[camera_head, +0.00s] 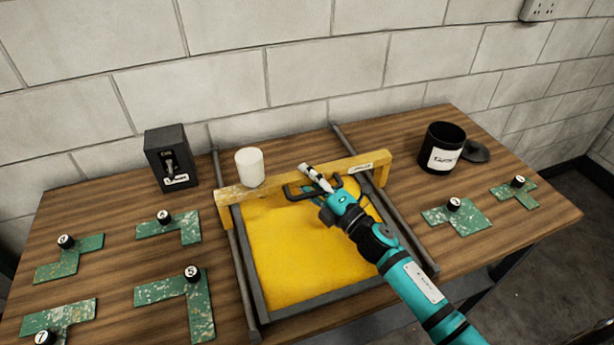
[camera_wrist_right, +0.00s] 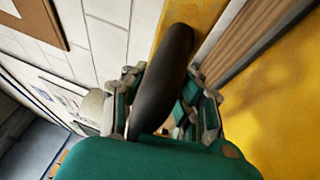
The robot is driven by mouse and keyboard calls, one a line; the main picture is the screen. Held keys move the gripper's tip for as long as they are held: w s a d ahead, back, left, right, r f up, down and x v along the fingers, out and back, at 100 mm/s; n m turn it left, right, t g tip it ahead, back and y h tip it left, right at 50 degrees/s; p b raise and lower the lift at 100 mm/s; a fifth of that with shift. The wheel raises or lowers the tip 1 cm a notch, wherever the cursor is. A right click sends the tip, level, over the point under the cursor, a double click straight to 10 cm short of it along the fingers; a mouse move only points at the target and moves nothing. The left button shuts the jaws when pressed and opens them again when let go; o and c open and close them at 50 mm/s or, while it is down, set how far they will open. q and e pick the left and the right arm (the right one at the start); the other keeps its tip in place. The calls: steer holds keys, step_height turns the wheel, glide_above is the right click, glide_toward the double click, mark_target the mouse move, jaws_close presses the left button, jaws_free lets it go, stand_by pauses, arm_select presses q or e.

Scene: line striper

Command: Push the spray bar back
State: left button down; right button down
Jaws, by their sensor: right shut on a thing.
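The spray bar is a yellow beam (camera_head: 276,187) lying across two dark rails over a yellow panel (camera_head: 300,253). A white cylinder (camera_head: 250,167) stands at its left part and a small label sits at its right end. A dark handle (camera_head: 297,190) is on its front side, and fills the middle of the right wrist view (camera_wrist_right: 163,80). My right gripper (camera_head: 330,190) is at the handle, its fingers on either side of it and shut on it in the right wrist view (camera_wrist_right: 160,100). My left gripper is not in view.
A black box with a switch (camera_head: 169,158) stands at the back left. A black canister (camera_head: 441,148) stands at the right with a dark lid beside it. Several green numbered pieces (camera_head: 175,291) lie on both sides of the frame. A block wall is behind the table.

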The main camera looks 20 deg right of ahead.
steer(key=shift+d+r, duration=0.1)
steer(key=shift+r, duration=0.3)
steer(key=c, duration=1.4)
jaws_free()
steer(key=shift+o, duration=0.3)
steer(key=shift+f, duration=0.2)
steer(key=shift+s, duration=0.15)
steer(key=v, duration=1.2)
